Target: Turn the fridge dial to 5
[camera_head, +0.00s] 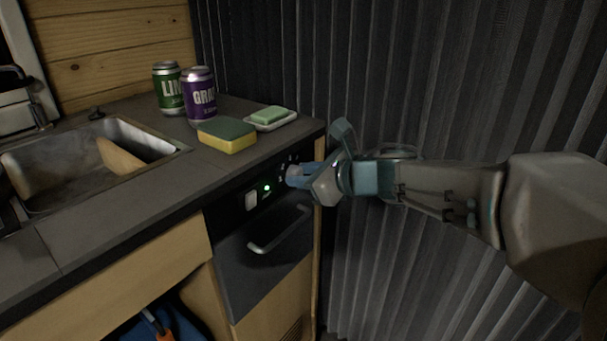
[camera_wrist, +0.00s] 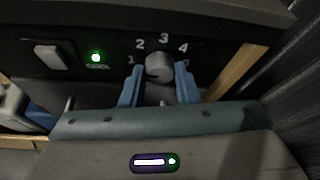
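The fridge dial (camera_wrist: 159,66) is a round grey knob on the dark fridge panel, with the numbers 1, 2, 3 and 4 showing in an arc around it. The spot right of and below the 4 is mostly covered by a finger. My gripper (camera_wrist: 160,72) has one blue finger on each side of the dial, and both appear to touch it. I cannot make out which number the dial points at. In the head view my gripper (camera_head: 297,175) reaches the panel from the right and hides most of the dial.
A green light (camera_head: 267,188) and a pale switch (camera_head: 251,201) sit left of the dial. The fridge handle (camera_head: 280,232) is below. A sponge (camera_head: 227,135), soap dish (camera_head: 270,120) and two cans (camera_head: 200,95) stand on the counter above. A corrugated curtain (camera_head: 420,80) hangs at the right.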

